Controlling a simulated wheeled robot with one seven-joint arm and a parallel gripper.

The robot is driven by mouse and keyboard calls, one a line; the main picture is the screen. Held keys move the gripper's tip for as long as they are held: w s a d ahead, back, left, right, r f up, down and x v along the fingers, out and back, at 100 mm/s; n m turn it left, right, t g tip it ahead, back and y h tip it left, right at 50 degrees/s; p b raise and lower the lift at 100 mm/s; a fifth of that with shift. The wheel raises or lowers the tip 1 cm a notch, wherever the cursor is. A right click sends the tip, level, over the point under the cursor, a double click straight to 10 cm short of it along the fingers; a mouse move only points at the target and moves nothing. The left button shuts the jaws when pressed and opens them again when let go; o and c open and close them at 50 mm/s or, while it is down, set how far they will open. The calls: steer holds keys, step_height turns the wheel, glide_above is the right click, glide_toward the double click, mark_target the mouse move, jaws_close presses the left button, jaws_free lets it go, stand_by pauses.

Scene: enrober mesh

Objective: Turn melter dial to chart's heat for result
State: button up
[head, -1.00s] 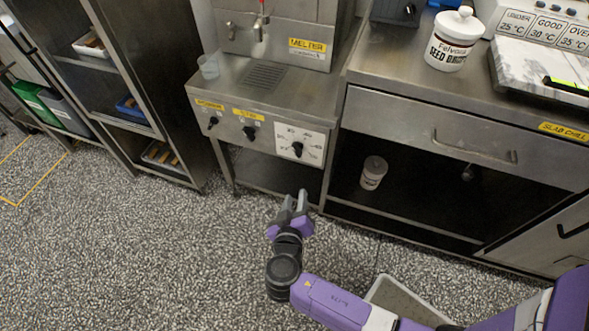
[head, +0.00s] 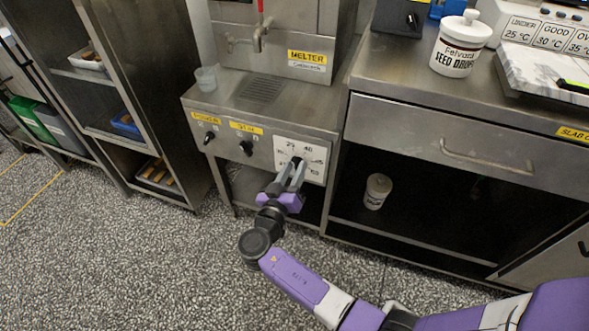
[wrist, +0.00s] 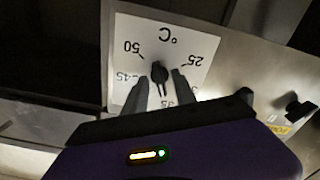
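The melter (head: 305,62) is a steel unit with a front panel. Its temperature dial is a white plate (head: 313,172) marked in °C; the wrist view shows 25, 35, 45 and 50 upside down. A black knob (wrist: 159,73) is at the plate's middle, its long axis roughly vertical in the wrist view. My gripper (head: 297,163) is at the dial; in the wrist view its fingertips (wrist: 160,80) are apart, one each side of the knob, with visible gaps. Fingers hide some dial marks. The chart (head: 548,33) reads 25 °C, good 30 °C, and 35 °C.
Two other black knobs (head: 246,147) sit left on the panel under yellow labels. A clear cup (head: 206,78) stands on the melter's ledge. A seed drops jar (head: 460,45) stands on the counter (head: 400,70). A shelf rack (head: 140,90) is at left. The floor in front is clear.

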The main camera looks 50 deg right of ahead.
steer(key=shift+d, duration=0.2)
steer(key=shift+c, duration=0.2)
jaws_close()
